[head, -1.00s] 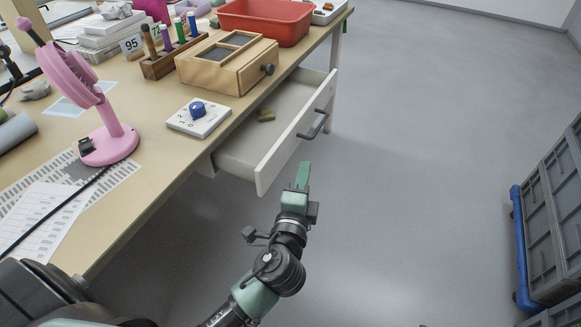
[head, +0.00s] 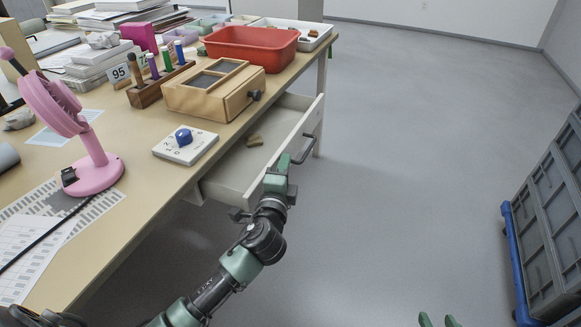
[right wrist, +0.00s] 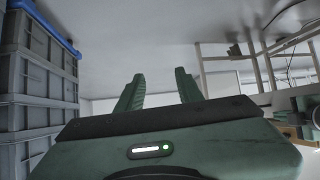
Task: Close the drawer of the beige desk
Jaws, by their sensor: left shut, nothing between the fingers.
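The beige desk (head: 150,200) fills the left of the head view. Its white drawer (head: 232,168) is pulled out at the right side, with a small brown sherd (head: 254,141) inside. The drawer's dark handle (head: 304,149) is on its front panel. My left gripper (head: 283,162) is shut and empty. Its tip is at the outside of the front panel, beside the near end of the handle; I cannot tell whether it touches. My right gripper (head: 438,320) shows at the bottom edge, away from the drawer. In the right wrist view it is open and empty (right wrist: 160,88).
On the desk stand a pink fan (head: 80,140), a white dial box (head: 185,144), a wooden box (head: 214,90), a pen rack (head: 160,88) and a red tray (head: 250,48). Grey crates on a blue base (head: 517,262) stand at the right. The floor between is clear.

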